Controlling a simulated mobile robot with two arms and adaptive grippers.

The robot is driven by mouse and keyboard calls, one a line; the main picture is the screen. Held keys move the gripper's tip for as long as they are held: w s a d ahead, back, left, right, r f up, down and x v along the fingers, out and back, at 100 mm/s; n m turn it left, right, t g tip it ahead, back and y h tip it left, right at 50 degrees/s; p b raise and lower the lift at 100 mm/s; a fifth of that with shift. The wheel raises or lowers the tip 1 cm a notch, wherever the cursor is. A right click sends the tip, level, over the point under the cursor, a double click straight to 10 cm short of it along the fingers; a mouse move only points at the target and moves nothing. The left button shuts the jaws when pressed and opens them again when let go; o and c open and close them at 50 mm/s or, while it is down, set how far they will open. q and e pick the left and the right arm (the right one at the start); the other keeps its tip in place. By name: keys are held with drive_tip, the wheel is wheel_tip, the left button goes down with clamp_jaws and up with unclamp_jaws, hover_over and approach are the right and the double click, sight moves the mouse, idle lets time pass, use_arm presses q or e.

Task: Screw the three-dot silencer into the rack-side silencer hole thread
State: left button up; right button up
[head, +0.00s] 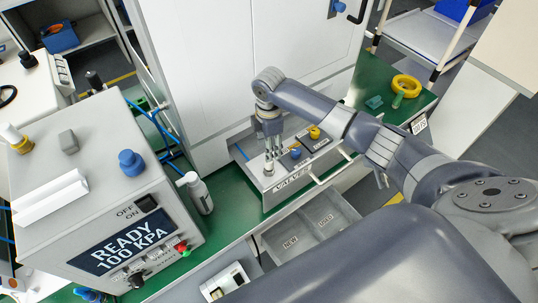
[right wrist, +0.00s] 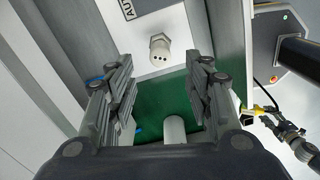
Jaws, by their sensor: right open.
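The three-dot silencer (right wrist: 160,50) is a pale metal hex-sided piece with three dark dots, in the right wrist view. It is at the grey valve block, near the block's edge. My right gripper (right wrist: 160,85) is open, with a finger to each side and the silencer just beyond the fingertips, apart from them. In the head view my right gripper (head: 270,135) points down over the left end of the valve block (head: 291,183), labelled VALVES. Whether the silencer sits in a thread cannot be told. The rack-side hole cannot be made out. My left gripper is not in view.
Blue and yellow fittings (head: 314,132) stand on the block's right part. A grey tray (head: 347,213) marked NEW and USED is in front. A READY 100 KPA box (head: 80,215) is left.

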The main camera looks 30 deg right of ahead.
wheel_tip(320, 180, up, 4)
drive_tip(key=shift+f, duration=0.1)
drive_tip(key=shift+o, duration=0.2)
drive_tip(key=shift+f, duration=0.1)
idle(1.1)
